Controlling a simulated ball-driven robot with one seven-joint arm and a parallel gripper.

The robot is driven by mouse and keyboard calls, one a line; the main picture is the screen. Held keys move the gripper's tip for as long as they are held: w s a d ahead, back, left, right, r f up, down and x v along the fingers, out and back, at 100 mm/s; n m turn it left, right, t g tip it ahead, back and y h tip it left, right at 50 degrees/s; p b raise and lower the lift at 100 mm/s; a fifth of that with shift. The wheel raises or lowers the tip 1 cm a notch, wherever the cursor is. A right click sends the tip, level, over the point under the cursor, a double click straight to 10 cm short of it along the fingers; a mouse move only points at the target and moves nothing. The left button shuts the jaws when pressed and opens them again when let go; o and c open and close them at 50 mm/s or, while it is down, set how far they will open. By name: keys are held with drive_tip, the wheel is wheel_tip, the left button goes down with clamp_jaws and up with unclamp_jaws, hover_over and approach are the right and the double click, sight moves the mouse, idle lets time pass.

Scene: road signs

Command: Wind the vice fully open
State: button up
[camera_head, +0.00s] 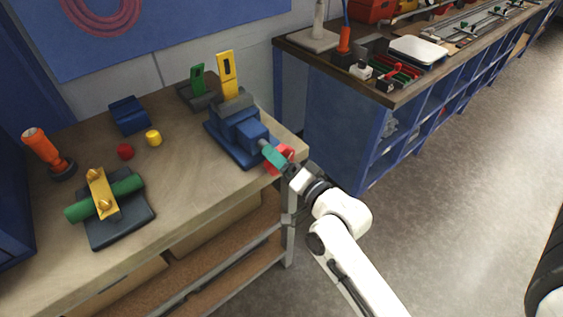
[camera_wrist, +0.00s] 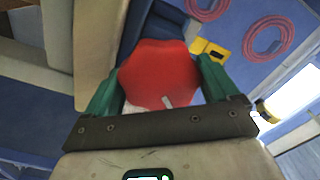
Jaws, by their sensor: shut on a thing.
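The blue vice (camera_head: 238,133) stands at the right end of the wooden workbench. A grey jaw and an upright yellow piece (camera_head: 228,75) show at its top. Its red hand knob (camera_head: 286,153) faces the bench's right front edge. My gripper (camera_head: 279,160) is at this knob, with green fingers. In the wrist view the red knob (camera_wrist: 160,75) fills the space between the two fingers of my gripper (camera_wrist: 158,90), and they are shut on it. The gap between the vice jaws is too small to judge in the head view.
On the workbench (camera_head: 190,195) are a green-and-yellow clamped piece (camera_head: 103,195), an orange-handled tool (camera_head: 45,150), red and yellow cylinders (camera_head: 153,138), a blue block (camera_head: 129,115) and a green piece (camera_head: 197,80). A second blue bench (camera_head: 345,130) stands right, beyond a gap.

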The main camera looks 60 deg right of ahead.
drive_tip(key=n+b, duration=0.1)
drive_tip(key=n, duration=0.6)
drive_tip(key=shift+f, duration=0.15)
drive_tip(key=n, duration=0.7)
drive_tip(key=shift+n, duration=0.4)
drive_tip(key=n, duration=0.6)
drive_tip(key=shift+n+p, duration=0.3)
drive_tip(key=shift+n, duration=2.4)
drive_tip(key=o, duration=0.8)
